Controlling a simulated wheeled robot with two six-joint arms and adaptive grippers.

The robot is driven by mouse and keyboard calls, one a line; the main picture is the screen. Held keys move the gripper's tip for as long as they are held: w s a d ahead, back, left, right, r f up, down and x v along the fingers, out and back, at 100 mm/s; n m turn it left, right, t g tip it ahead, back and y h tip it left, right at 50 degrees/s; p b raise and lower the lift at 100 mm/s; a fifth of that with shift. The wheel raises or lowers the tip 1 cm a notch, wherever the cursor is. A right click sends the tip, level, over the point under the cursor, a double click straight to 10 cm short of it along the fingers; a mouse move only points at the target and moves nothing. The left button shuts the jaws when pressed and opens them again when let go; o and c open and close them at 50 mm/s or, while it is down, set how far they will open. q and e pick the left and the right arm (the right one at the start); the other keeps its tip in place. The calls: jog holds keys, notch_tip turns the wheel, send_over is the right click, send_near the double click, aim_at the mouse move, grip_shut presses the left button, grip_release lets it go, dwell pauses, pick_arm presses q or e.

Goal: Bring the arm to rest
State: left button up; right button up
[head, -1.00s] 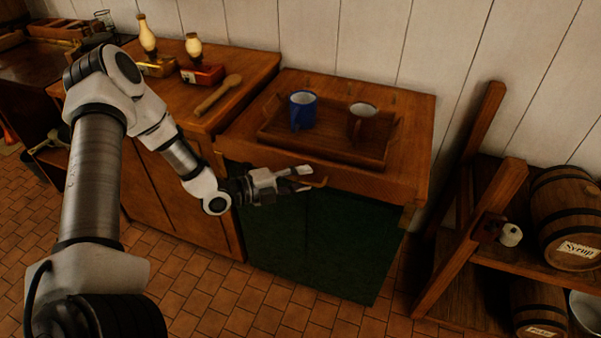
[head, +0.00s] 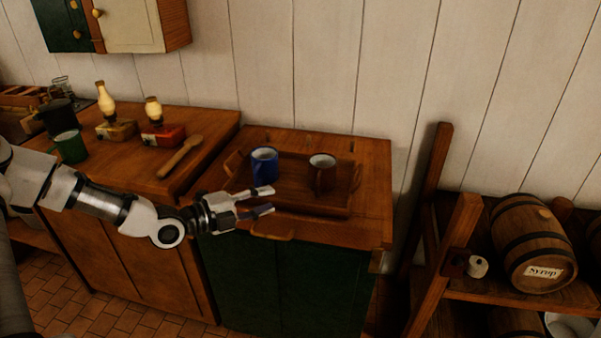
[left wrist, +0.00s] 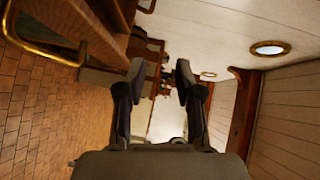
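My left arm comes in from the left in the head view. Its gripper (head: 266,202) is in front of the cabinet with the tray, near the tray's front left side. The two fingers are apart with nothing between them. The left wrist view also shows the gripper (left wrist: 160,72) with its fingers spread and empty, the floor on its left and the white wall on its right. My right gripper is in neither view.
A wooden tray (head: 300,202) holds a blue mug (head: 264,165) and a brown mug (head: 321,173). On the left counter are a green mug (head: 71,147), two lamps and a wooden spoon (head: 181,156). A rack with barrels (head: 533,243) stands at the right. Tiled floor lies below.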

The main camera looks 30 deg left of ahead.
pick_arm(q)
jog(key=shift+w+a+f, duration=0.1)
jog(key=shift+w+f, duration=0.4)
jog(key=shift+f, duration=0.2)
jog(key=s+d+f+n+g+y+p, duration=0.2)
jog(key=s+d+f+g, duration=0.45)
jog(key=s+f, duration=0.35)
jog(key=s+d+f+n+g+y+p, duration=0.15)
jog(key=s+d+f+g, duration=0.5)
jog(key=f, duration=0.65)
jog(key=s+a+f+n+y, duration=0.1)
jog(key=s+a+n+y, duration=0.1)
jog(key=s+n, duration=0.4)
jog(key=s+a+f+n+g+y, duration=0.1)
jog(key=s+n, duration=0.5)
jog(key=n, duration=0.8)
jog(key=shift+a+f+y, duration=0.45)
jog(key=shift+y, duration=0.7)
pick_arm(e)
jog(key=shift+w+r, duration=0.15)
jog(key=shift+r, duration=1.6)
